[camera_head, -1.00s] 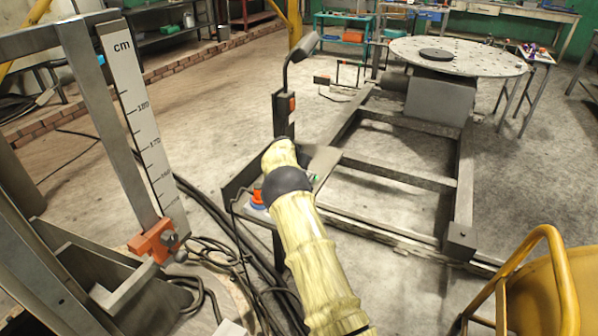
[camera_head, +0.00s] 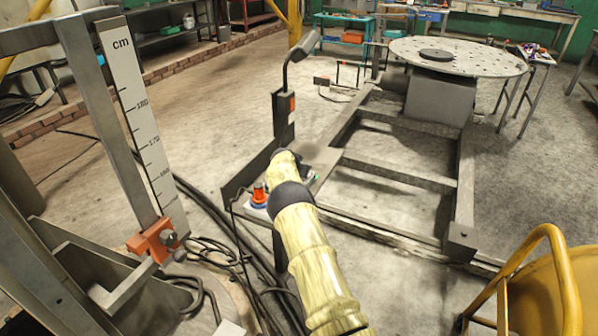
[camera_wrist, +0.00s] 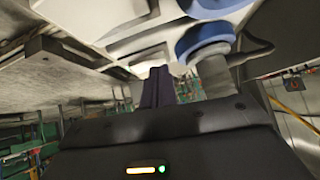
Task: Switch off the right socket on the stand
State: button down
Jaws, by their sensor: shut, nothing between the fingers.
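The stand (camera_head: 237,188) is a dark metal plate with an upright post, in the middle of the head view. A socket with blue and orange parts (camera_head: 258,197) shows on it left of my arm. A small green spot shows just right of my arm; the rest of the socket area there is hidden behind it. In the wrist view a blue-ringed socket (camera_wrist: 205,42) with a grey plug body is on a pale panel, and another blue part is at the top edge. My gripper (camera_wrist: 158,72) is shut and empty, its dark fingers left of the blue ring. Contact cannot be told.
A metal frame (camera_head: 400,174) and a round perforated table (camera_head: 458,57) lie beyond the stand. A column with a cm scale (camera_head: 140,115) is at left, with black cables on the floor. A yellow chair (camera_head: 555,285) is at lower right.

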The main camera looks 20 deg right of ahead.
jog(key=shift+s+f, duration=0.1)
jog(key=shift+f, duration=0.05)
jog(key=shift+s+d, duration=0.45)
jog(key=shift+d, duration=0.05)
jog(key=shift+r, duration=0.2)
notch_tip(320, 180, up, 4)
jog(key=shift+s+d+f+p, duration=0.1)
jog(key=shift+d+p, duration=0.05)
jog(key=shift+p, duration=0.8)
jog(key=v, duration=1)
jog(key=shift+s, duration=0.1)
